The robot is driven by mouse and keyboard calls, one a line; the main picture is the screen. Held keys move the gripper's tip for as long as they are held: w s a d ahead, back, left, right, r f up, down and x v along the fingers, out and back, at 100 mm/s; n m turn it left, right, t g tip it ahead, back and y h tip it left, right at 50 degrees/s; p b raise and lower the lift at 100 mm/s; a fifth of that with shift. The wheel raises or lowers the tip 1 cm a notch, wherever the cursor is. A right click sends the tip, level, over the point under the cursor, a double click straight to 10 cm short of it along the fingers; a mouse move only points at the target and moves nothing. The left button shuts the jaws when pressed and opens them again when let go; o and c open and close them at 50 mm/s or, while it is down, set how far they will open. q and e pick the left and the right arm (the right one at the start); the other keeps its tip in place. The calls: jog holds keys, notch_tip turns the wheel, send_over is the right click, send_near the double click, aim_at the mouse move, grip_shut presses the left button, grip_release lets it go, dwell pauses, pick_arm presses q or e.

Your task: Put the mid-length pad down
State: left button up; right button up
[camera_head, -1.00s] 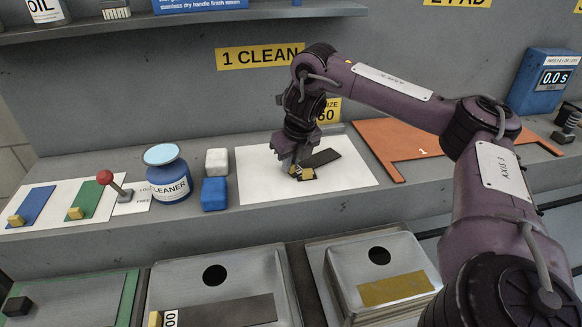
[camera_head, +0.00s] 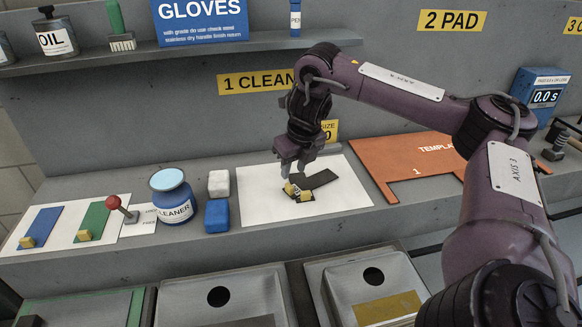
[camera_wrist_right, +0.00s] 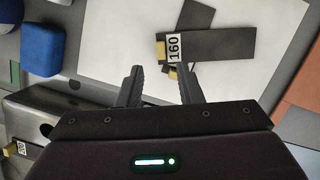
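Two dark pads lie crossed or overlapping on a white sheet (camera_head: 345,200) on the ledge. One pad (camera_head: 320,179) points up and right; in the right wrist view it is the long dark strip (camera_wrist_right: 225,44). Which pad is mid-length I cannot tell. My left gripper is out of view.
A blue block (camera_head: 217,216), white block (camera_head: 219,184) and cleaner jar (camera_head: 173,198) stand left of the sheet. An orange template (camera_head: 400,160) lies right. A blue and a green pad lie far left. Sink basins (camera_head: 225,292) sit below the ledge.

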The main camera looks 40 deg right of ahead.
jog(key=shift+p+v, duration=1.3)
jog(key=shift+v, duration=1.05)
